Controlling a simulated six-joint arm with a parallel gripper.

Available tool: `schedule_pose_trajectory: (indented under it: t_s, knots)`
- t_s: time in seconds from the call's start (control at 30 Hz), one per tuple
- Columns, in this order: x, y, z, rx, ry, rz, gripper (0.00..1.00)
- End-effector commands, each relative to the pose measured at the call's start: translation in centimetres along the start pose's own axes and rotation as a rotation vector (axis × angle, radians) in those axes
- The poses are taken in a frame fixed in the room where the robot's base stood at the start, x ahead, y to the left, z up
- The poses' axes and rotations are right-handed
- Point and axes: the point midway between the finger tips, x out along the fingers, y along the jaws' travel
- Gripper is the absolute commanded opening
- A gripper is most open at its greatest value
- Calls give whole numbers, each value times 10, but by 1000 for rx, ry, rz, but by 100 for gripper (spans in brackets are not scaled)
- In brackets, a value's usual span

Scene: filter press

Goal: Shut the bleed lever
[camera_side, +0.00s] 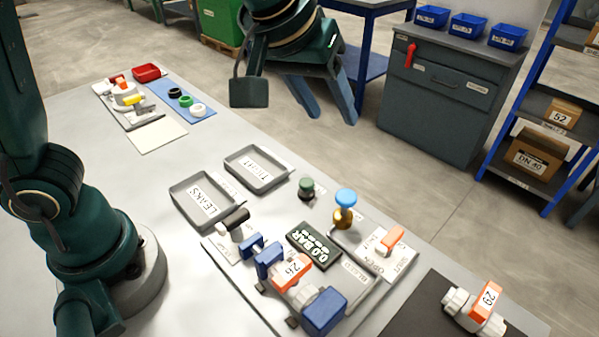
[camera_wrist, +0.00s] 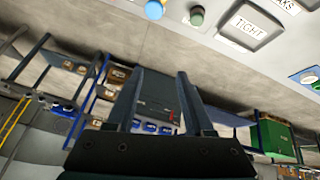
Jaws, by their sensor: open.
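The bleed lever (camera_side: 392,238) has an orange handle on a white body. It stands on a pale plate at the right of the press in the side view, with OPEN and SHUT printed beside it. I cannot tell clearly which mark the handle points to. My gripper (camera_side: 322,108) is open and empty. It is raised well away from the lever, and in the picture its fingers appear over the floor beyond the table edge. In the wrist view my gripper (camera_wrist: 160,76) has parted fingers with nothing between them. The lever is not in the wrist view.
Close to the lever stand a blue knob on a brass stem (camera_side: 345,199), a green button (camera_side: 306,187), a 0.0 BAR display (camera_side: 314,243) and the press with filter 26 (camera_side: 292,270). Filter 29 (camera_side: 474,306) lies on a dark mat. The TIGHT tray (camera_side: 281,184) is behind.

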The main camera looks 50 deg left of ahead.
Motion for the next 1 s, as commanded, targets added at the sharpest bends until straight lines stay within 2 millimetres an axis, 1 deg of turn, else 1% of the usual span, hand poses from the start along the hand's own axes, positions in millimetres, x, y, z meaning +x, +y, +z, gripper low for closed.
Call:
schedule_pose_trajectory:
  t_s: [0.03,0.1,0.2,0.33,0.43,0.53,0.63,0.9,1.0]
  knots:
    - [13,19,6,27,-18,1,52]
    - [29,40,15,57,-34,1,52]
    - [50,67,34,115,-59,0,52]
    - [71,90,64,207,-95,-7,52]
    - [82,97,85,258,-126,-17,52]
    - [88,99,98,289,-145,-25,52]
    - [95,100,100,293,-145,-22,52]
    - [127,98,104,290,-144,-23,52]
    - [134,98,105,290,-144,-23,52]
